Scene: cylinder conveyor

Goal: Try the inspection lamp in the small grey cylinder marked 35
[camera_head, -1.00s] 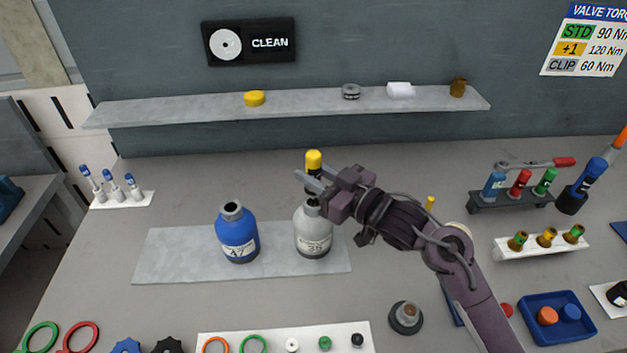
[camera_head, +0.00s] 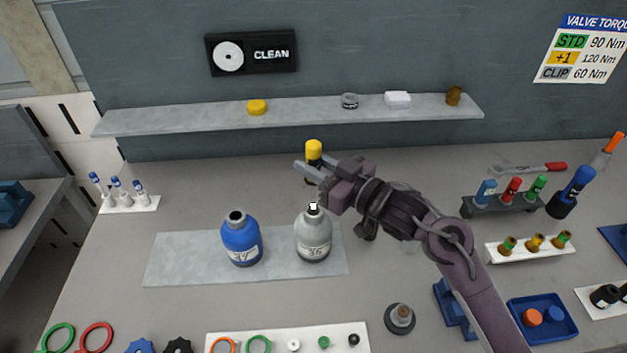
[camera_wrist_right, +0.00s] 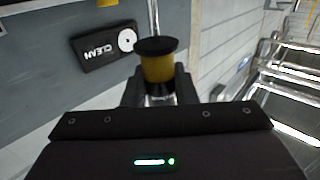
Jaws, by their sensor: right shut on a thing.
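The small grey cylinder (camera_head: 313,236), marked 35, stands upright on a grey mat (camera_head: 185,262). My right gripper (camera_head: 309,173) is just above its neck, shut on the inspection lamp (camera_head: 314,148), which has a yellow top and black lower part. The lamp stands roughly upright over the cylinder. A small bright white spot shows at the cylinder's mouth; I cannot tell how far the lamp's tip is inside. In the right wrist view the lamp's yellow and black body (camera_wrist_right: 158,68) is between the fingers, with a thin pale rod beyond it. My left gripper is not in view.
A blue cylinder (camera_head: 241,240) marked 47 or similar stands close left of the grey one. A shelf (camera_head: 200,119) with small parts runs behind. Racks of coloured parts (camera_head: 507,205) stand at the right. Rings and caps line the front edge.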

